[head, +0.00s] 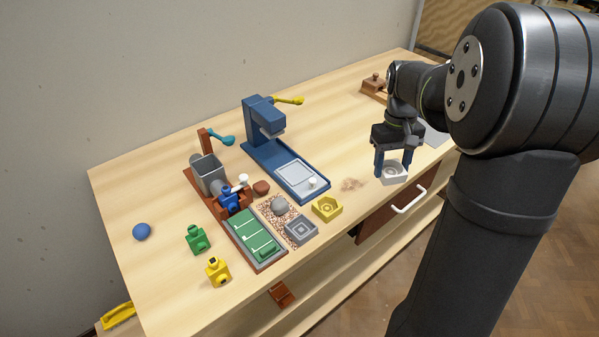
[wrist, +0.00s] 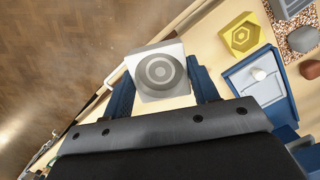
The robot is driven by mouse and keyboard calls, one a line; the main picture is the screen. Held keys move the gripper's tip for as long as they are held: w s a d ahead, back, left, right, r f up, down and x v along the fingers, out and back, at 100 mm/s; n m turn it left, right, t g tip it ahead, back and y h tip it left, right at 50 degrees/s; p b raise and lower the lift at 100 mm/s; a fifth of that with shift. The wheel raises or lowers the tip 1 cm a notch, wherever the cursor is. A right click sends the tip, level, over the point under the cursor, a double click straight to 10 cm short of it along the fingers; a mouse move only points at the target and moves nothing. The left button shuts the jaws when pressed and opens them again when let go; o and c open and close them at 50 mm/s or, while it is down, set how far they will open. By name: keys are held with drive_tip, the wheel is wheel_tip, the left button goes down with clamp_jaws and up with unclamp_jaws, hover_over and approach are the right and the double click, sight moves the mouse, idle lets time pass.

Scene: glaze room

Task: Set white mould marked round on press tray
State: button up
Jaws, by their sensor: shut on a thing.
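The white mould (head: 393,173) has concentric round rings on its face. My gripper (head: 392,168) is shut on it and holds it near the table's front right edge, seemingly above the top. In the wrist view the mould (wrist: 160,72) sits between the two blue fingers of my gripper (wrist: 163,82), ring face toward the camera. The press is a blue machine (head: 262,122) with a yellow lever. Its pale tray (head: 294,173) lies on the blue base, left of my gripper, with a small white knob at its near end. The tray also shows in the wrist view (wrist: 250,72).
A yellow mould (head: 327,208) and a grey mould (head: 301,230) lie in front of the press. A grey lump (head: 280,206) sits beside them. A drawer handle (head: 409,201) juts from the front.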

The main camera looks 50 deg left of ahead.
drive_tip(key=s+a+r+m+g+y, duration=0.1)
drive_tip(key=s+a+m, duration=0.1)
drive_tip(key=a+m, duration=0.4)
drive_tip(key=s+a+r+m+y, duration=0.1)
drive_tip(key=s+a+m, duration=0.2)
drive_tip(key=a+m, duration=0.4)
hover_over(294, 173)
drive_tip(key=f, duration=0.7)
drive_tip(key=shift+w+d+f, duration=0.1)
drive_tip(key=shift+w, duration=0.2)
drive_tip(key=shift+f, duration=1.95)
drive_tip(key=shift+f, duration=0.1)
drive_tip(key=o, duration=1)
drive_tip(key=r, duration=0.4)
drive_tip(key=w+r, duration=0.1)
drive_tip(key=r, duration=0.7)
drive_tip(key=shift+w, duration=0.4)
